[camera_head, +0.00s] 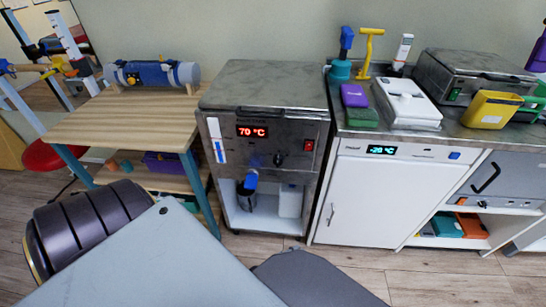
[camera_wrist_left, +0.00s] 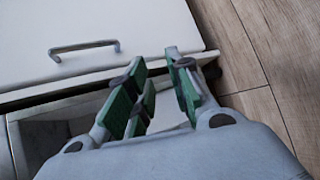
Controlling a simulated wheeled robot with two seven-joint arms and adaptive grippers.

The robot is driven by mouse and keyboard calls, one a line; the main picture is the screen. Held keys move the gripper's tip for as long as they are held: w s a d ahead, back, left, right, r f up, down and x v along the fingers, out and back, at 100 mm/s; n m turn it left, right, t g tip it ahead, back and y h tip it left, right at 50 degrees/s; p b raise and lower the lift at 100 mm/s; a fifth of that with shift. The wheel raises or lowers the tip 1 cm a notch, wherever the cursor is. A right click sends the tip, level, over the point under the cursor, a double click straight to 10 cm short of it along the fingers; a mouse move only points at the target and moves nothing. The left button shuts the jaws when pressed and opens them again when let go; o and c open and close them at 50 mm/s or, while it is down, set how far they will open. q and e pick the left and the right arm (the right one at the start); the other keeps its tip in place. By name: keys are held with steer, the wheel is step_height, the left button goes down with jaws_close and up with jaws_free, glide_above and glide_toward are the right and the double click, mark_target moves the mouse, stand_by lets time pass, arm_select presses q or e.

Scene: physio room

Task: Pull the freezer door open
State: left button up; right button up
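The freezer door (camera_head: 378,200) is a white panel under a -20 °C display (camera_head: 382,150). It looks shut. Its slim metal handle (camera_head: 331,214) is upright near the door's left edge. In the left wrist view the white door (camera_wrist_left: 150,20) fills the top, and the handle (camera_wrist_left: 84,47) lies across its upper left. My left gripper (camera_wrist_left: 156,68) has green pads spread apart with nothing between them. In that view it is below and right of the handle, apart from it. The head view does not show my left gripper. My right gripper is in neither view.
A steel unit (camera_head: 265,100) reading 70 °C stands left of the freezer. A wooden table (camera_head: 115,122) stands further left. The counter (camera_head: 350,122) above the freezer holds several items, including a yellow box (camera_head: 490,109). Wooden floor (camera_head: 450,275) in front of the freezer is clear.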

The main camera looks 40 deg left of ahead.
arm_select(q)
steer(key=s+a+f+m+g+p, duration=0.2)
steer(key=s+m+p, duration=0.1)
steer(key=s+m, duration=0.1)
steer(key=s+a+f+m+g+p, duration=0.2)
steer(key=s+m+p, duration=0.2)
steer(key=s+m, duration=0.1)
steer(key=shift+s+a+f+g+y, duration=0.3)
steer(key=shift+s+a+f, duration=0.1)
steer(key=shift+s, duration=0.1)
stand_by(0.4)
stand_by(0.6)
